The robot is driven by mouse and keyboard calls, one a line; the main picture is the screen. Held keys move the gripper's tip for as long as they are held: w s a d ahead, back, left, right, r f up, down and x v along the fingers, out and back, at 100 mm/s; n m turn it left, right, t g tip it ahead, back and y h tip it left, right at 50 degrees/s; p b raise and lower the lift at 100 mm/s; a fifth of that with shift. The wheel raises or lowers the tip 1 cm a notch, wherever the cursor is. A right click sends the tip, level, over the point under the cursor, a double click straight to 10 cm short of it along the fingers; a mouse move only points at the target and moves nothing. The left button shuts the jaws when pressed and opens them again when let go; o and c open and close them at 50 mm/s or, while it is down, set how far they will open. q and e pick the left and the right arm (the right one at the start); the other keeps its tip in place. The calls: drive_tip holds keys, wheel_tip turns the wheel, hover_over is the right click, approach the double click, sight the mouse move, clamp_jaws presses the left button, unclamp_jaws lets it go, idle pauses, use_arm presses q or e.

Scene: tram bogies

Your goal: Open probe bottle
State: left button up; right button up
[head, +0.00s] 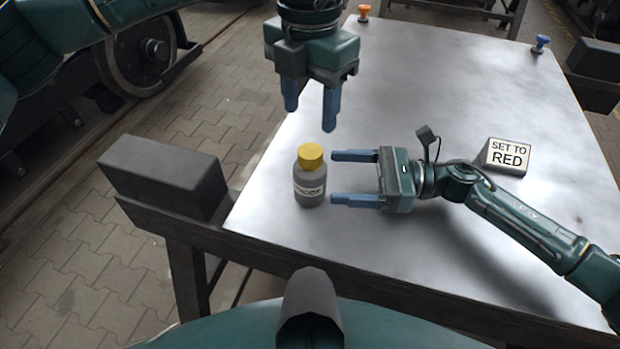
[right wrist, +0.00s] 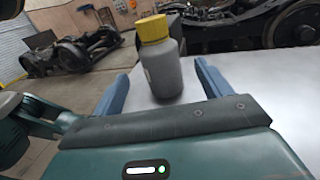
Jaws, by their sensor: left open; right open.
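A grey probe bottle (head: 310,187) with a yellow cap (head: 310,156) and a pale label stands upright near the left front corner of the metal table. My right gripper (head: 333,176) is open, its blue fingers level and pointing left at the bottle from its right side. In the right wrist view the bottle (right wrist: 162,70) stands ahead, between the directions of the two open fingers (right wrist: 160,85), with its cap on. My left gripper (head: 310,117) is open and points down, above and behind the bottle, apart from the cap.
A sign reading "SET TO RED" (head: 508,156) stands on the right of the table (head: 440,90). An orange knob (head: 364,12) and a blue knob (head: 541,43) are at the far edge. A dark block (head: 163,175) sits beyond the table's left edge.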

sight(309, 175)
drive_tip(key=a, duration=0.6)
drive_tip(key=shift+w+a, duration=0.2)
drive_tip(key=shift+a, duration=0.05)
drive_tip(key=shift+c, duration=0.5)
clamp_jaws()
use_arm(q)
drive_tip(key=m, duration=0.6)
drive_tip(key=shift+m, duration=0.3)
drive_tip(key=m, duration=2)
drive_tip(key=shift+f+m, duration=0.3)
drive_tip(key=shift+f, duration=3.75)
